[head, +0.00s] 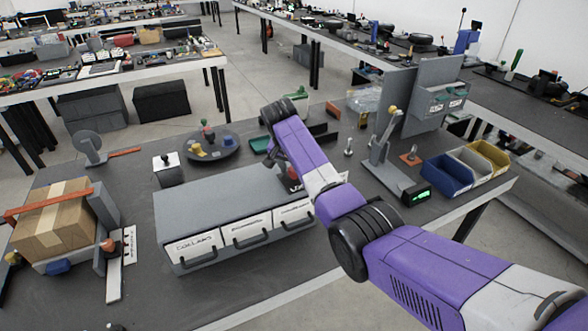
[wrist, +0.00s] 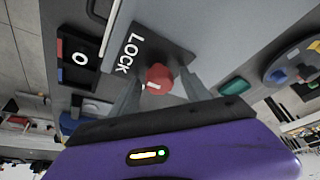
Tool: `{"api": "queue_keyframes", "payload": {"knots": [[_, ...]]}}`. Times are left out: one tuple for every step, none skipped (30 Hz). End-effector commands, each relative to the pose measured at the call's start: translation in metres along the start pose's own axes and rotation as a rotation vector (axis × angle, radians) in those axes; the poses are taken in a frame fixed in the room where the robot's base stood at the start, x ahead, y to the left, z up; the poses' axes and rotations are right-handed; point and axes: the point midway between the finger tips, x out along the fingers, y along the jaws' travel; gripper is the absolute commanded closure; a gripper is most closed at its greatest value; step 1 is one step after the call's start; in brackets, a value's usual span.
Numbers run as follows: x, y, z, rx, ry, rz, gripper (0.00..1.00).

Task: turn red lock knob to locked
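The red lock knob (wrist: 158,79) has a pale mark on its face. It sits on a dark plate with white "LOCK" lettering (wrist: 130,52) in the wrist view. My gripper (wrist: 160,76) is open, with one finger on each side of the knob. A gap seems to show on both sides, though I cannot tell whether either finger touches it.
In the head view a round dark tray (head: 228,150) is behind the cabinet, a cardboard box (head: 60,225) stands left, and coloured bins (head: 447,175) stand right.

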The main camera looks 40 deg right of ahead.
Motion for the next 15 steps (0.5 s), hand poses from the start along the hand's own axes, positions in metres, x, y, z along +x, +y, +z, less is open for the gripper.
{"api": "queue_keyframes", "payload": {"knots": [[0.000,0.000,0.000,0.000,-0.001,0.000,0.45],[0.000,0.000,0.000,-0.001,-0.001,0.000,0.45],[0.000,0.000,0.000,-0.001,0.000,0.000,0.45],[-0.001,0.000,0.000,-0.001,0.000,0.000,0.45],[-0.003,0.000,0.000,-0.001,0.000,-0.001,0.45],[-0.006,-0.001,0.000,-0.001,0.001,-0.002,0.45],[-0.009,-0.001,0.000,-0.001,0.001,-0.002,0.45],[-0.013,-0.001,0.000,-0.001,0.001,-0.002,0.45],[-0.019,-0.001,0.000,-0.002,0.002,-0.003,0.45],[-0.024,-0.001,0.001,-0.001,0.002,-0.003,0.45],[-0.029,-0.001,0.001,-0.001,0.002,-0.004,0.45],[-0.036,-0.002,0.000,-0.001,0.002,-0.004,0.45],[-0.041,-0.001,0.000,-0.001,0.002,-0.003,0.45],[-0.046,-0.001,0.000,0.000,0.003,-0.003,0.45],[-0.052,-0.001,0.000,0.000,0.002,-0.003,0.45]]}}
